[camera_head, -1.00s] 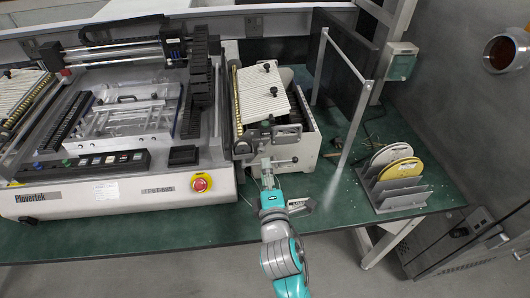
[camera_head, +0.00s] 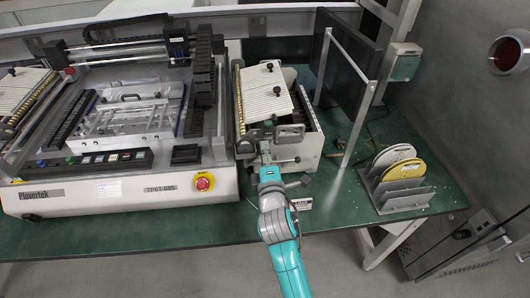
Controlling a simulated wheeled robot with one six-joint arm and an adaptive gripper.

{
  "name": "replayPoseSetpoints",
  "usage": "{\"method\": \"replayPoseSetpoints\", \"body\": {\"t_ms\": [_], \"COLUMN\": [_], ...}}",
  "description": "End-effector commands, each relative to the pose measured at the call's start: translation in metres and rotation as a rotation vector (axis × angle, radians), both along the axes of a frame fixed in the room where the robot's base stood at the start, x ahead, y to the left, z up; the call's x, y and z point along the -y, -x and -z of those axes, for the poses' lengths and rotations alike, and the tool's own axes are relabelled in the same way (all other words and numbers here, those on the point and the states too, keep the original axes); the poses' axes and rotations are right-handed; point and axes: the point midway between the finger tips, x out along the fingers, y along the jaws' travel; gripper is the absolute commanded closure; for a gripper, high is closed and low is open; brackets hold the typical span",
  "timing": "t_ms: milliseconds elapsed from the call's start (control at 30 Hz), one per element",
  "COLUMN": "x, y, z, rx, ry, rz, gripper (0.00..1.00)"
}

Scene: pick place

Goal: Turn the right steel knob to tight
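A white box-shaped feeder unit (camera_head: 312,146) stands on the green table, right of the large machine. A small steel knob with a short stem (camera_head: 296,160) sticks out of its front, to the right of my gripper. A dark grey handle (camera_head: 290,131) lies across the front top edge. My gripper (camera_head: 265,153) is at the front of the unit, just below the left end of that handle. Its fingertips are small and merge with the grey parts behind, so I cannot tell their opening or any contact. Anything directly behind my gripper is hidden.
The large machine with a red emergency button (camera_head: 203,182) stands to the left. A grey rack with discs (camera_head: 402,193) stands to the right. A metal frame post (camera_head: 350,130) rises beside the feeder unit. Green table (camera_head: 330,210) is clear in front of the frame.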

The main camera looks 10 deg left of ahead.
Motion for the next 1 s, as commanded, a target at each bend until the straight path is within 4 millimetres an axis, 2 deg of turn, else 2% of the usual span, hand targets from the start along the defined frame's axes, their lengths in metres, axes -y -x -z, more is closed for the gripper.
{"method": "replayPoseSetpoints", "body": {"t_ms": [33,67,300,700,1000], "x": [0.0000,0.0000,-0.0001,-0.0001,-0.0001], "y": [0.0000,0.0000,0.0001,0.0001,0.0001], "z": [0.0002,0.0002,0.0003,0.0005,0.0007], "rx": [0.000,0.000,-0.009,-0.099,-0.111], "ry": [0.000,0.000,-0.029,-0.340,-0.382], "rz": [0.000,0.000,0.000,0.000,0.000], "gripper": [0.94,1.00,1.00,1.00,1.00]}}
